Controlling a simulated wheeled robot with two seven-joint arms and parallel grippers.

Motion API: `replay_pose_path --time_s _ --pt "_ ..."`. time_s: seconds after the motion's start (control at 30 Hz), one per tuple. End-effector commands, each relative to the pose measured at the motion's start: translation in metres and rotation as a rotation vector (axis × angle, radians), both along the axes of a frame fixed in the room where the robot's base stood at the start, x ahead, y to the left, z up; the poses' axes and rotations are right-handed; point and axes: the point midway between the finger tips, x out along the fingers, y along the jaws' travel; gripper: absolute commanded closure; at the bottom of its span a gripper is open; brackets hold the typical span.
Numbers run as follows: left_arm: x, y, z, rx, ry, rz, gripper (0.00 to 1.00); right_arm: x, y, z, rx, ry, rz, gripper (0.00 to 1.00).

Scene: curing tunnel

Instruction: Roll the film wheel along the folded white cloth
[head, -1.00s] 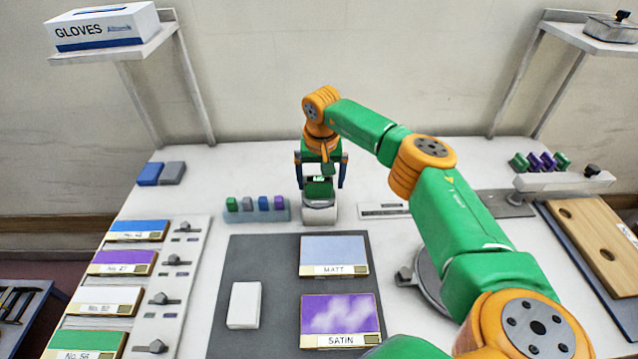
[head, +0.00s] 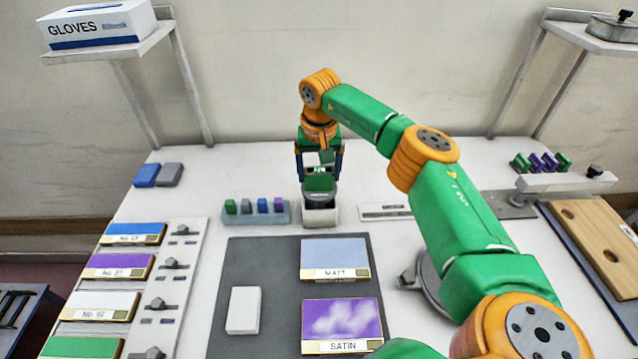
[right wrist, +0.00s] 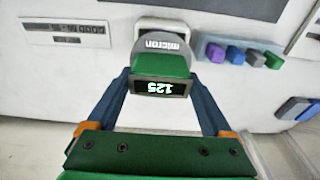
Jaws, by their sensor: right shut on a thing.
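The film wheel (head: 320,199) is a dark grey disc with a green top block and a small display. It stands in a white cradle (head: 320,217) at the back middle of the bench. In the right wrist view the wheel (right wrist: 163,47) reads "micron" and its display shows 125. My right gripper (head: 319,178) points down from above, shut on the green block; its two blue fingers also show in the wrist view (right wrist: 161,80). The folded white cloth (head: 243,310) lies flat on the grey mat (head: 270,270), nearer and to the left. My left gripper is out of view.
On the mat lie a MATT panel (head: 335,258) and a purple SATIN panel (head: 342,322). A rack of small coloured blocks (head: 255,215) stands just left of the cradle. A flat labelled strip (head: 386,212) lies to its right. Drawdown card stacks (head: 120,265) line the left.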

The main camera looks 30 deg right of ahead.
Motion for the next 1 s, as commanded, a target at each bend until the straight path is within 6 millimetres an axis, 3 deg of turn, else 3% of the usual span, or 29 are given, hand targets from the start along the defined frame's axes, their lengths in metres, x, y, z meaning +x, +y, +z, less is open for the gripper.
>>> replay_pose_path --time_s 0.2,0.4,1.0 --pt "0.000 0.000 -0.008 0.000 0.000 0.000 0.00 0.001 0.000 0.043 0.000 -0.005 -0.001 0.82" --pt "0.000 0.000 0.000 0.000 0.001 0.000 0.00 0.000 0.000 0.072 0.000 -0.001 0.000 0.82" --pt "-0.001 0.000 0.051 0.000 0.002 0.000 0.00 0.000 0.000 0.113 0.000 0.001 0.001 0.82"
